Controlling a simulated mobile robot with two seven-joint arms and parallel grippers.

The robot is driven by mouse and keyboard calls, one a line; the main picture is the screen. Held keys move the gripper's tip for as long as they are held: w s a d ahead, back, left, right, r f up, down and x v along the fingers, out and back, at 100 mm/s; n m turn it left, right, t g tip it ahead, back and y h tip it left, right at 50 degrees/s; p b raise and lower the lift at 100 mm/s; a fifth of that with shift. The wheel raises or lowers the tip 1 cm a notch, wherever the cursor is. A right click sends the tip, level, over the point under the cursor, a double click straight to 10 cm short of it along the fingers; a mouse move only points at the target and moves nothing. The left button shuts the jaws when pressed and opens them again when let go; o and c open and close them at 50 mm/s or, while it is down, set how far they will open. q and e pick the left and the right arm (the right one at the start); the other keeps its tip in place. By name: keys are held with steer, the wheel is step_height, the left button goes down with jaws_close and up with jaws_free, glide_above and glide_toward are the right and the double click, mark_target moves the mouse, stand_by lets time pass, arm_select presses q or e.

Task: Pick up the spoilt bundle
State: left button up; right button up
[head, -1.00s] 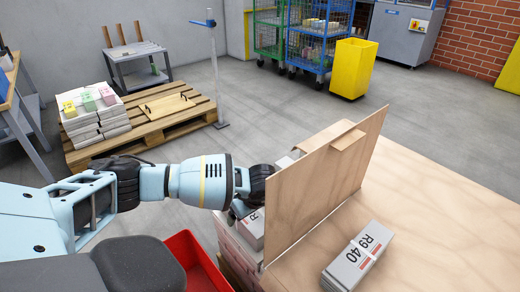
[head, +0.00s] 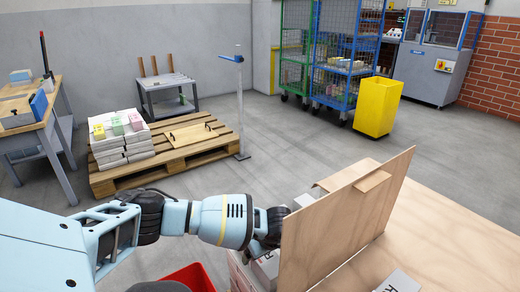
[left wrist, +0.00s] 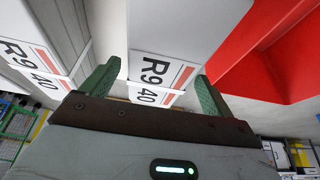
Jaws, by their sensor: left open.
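My left gripper (left wrist: 157,88) is open in the left wrist view, its two green fingers on either side of the label end of a white bundle marked R9 40 (left wrist: 165,45). The fingers are not closed on it. A second R9 40 bundle (left wrist: 28,58) lies to the left. In the head view my left wrist reaches down beside an upright wooden board, and the fingertips are hidden. Part of a labelled bundle (head: 266,268) shows below the wrist. I cannot tell from looks which bundle is spoilt. My right gripper is out of view.
The wooden board (head: 335,235) stands on a wooden table (head: 435,235) with another bundle (head: 398,283) at its front. A red bin (head: 192,278) is left of the stack. A pallet (head: 190,150), yellow bin (head: 377,106) and blue cage (head: 345,70) stand behind on open floor.

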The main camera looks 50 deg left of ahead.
arm_select(q)
steer(key=b+x, duration=0.1)
steer(key=x, duration=0.2)
steer(key=shift+w+a+f, duration=0.15)
steer(key=shift+f, duration=0.15)
steer(key=shift+c, duration=0.2)
